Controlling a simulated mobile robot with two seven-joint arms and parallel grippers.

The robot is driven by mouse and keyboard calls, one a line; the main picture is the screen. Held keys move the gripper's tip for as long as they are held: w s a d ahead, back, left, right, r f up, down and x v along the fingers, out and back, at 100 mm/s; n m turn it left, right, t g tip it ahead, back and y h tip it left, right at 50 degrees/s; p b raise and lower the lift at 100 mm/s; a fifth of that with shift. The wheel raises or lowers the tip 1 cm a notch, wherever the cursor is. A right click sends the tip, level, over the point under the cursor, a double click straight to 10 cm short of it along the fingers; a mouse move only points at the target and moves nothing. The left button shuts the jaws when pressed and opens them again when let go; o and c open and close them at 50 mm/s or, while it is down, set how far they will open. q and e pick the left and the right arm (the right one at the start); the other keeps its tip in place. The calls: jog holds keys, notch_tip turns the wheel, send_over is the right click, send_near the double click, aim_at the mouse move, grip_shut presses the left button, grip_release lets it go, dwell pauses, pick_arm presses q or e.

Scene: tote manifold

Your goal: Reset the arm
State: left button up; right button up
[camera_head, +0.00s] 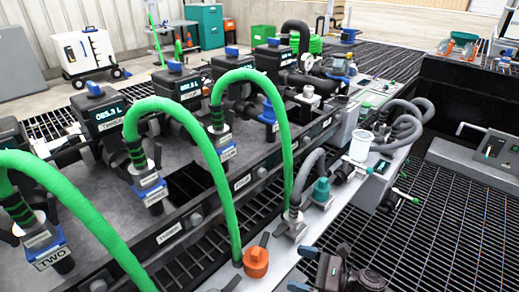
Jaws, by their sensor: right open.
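My right gripper (304,269) is at the bottom edge, right of the middle, with its black body partly cut off by the frame. Its two blue-tipped fingers point left and stand apart, with nothing seen between them. It is over the front of the grey manifold ledge (283,262), to the right of an orange cap (256,262). I cannot tell its height above the ledge. My left gripper does not show.
Green hoses (231,193) arch from labelled valves to the ledge. A teal fitting (321,190) and a white cylinder (360,146) stand on the ledge beyond the gripper. Grey hoses (408,125) coil behind them. Open floor grating (440,225) lies to the right.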

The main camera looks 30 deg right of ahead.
pick_arm(q)
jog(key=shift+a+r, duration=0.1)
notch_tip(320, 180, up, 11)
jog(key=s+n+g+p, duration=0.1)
jog(key=p, duration=2)
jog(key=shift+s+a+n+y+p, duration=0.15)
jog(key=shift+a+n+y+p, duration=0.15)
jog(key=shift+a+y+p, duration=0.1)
pick_arm(e)
jog(key=s+r+n+h, duration=0.4)
jog(key=s+r+n, duration=0.2)
jog(key=s+n, duration=0.3)
jog(key=s+r+n+g+h, duration=0.1)
jog(key=s+r+n+h, duration=0.3)
jog(key=s+r+n, duration=0.3)
jog(key=s+a+r+n+g+h, duration=0.1)
jog(key=s+r+n+h, duration=0.3)
jog(key=s+r+n, duration=0.3)
jog(key=s+n, duration=0.5)
jog(key=s, duration=0.1)
jog(key=shift+r+n, duration=0.15)
jog(key=shift+n, duration=0.25)
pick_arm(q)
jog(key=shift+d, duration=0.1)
pick_arm(e)
jog(key=shift+c, duration=0.3)
